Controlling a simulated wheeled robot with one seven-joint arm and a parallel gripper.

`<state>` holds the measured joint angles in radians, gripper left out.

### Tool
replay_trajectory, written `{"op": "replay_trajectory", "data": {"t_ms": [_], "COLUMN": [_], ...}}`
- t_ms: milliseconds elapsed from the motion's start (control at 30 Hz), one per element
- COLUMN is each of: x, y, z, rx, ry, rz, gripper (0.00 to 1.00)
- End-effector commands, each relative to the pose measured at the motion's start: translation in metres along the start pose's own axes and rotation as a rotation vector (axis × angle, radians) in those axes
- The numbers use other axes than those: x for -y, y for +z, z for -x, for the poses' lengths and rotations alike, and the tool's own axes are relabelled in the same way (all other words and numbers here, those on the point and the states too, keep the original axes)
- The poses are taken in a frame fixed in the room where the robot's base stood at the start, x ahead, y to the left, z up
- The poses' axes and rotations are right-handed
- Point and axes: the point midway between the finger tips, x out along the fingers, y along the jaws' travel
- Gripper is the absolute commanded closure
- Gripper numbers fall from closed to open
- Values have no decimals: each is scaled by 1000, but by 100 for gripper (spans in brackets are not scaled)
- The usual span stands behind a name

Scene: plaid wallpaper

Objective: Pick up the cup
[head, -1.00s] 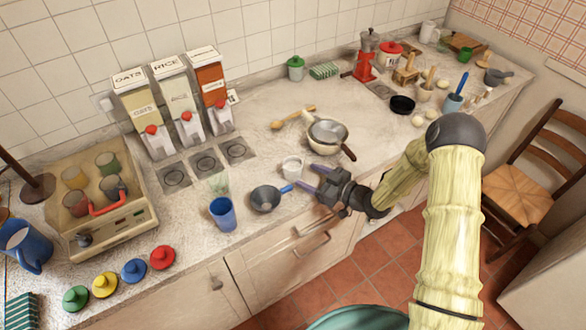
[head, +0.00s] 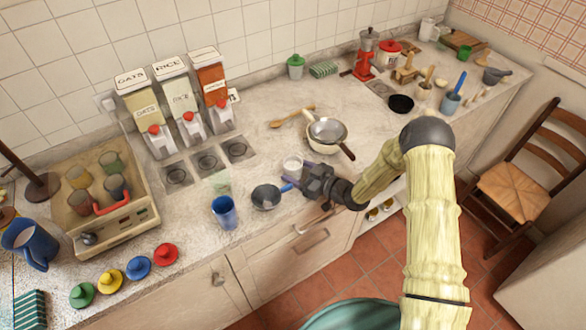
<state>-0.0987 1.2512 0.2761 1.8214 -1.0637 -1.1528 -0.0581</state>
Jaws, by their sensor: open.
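A small white cup (head: 292,163) stands on the counter near its front edge, in the middle of the head view. My gripper (head: 294,178) is open and points left, with its fingers close beside the cup's near right side. I cannot tell whether a finger touches the cup or whether the cup is partly between the fingers. A blue tumbler (head: 224,212) stands further left, and a blue mug (head: 30,246) is at the far left.
A small dark pan (head: 266,197) with a blue handle lies just left of my fingers. A strainer on a pale pan (head: 327,132) sits behind the gripper. A wooden spoon (head: 292,116) lies behind the cup. Dispensers (head: 180,105) stand at the back left.

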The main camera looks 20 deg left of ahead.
Motion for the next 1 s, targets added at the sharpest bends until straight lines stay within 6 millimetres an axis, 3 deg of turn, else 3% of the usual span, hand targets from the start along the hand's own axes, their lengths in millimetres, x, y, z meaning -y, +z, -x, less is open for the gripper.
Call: {"op": "replay_trajectory", "data": {"t_ms": [200,400,1000], "x": [0,0,-1], "y": [0,0,-8], "z": [0,0,1], "rx": [0,0,-2], "ry": [0,0,1], "rz": [0,0,1], "gripper": [37,74,74]}}
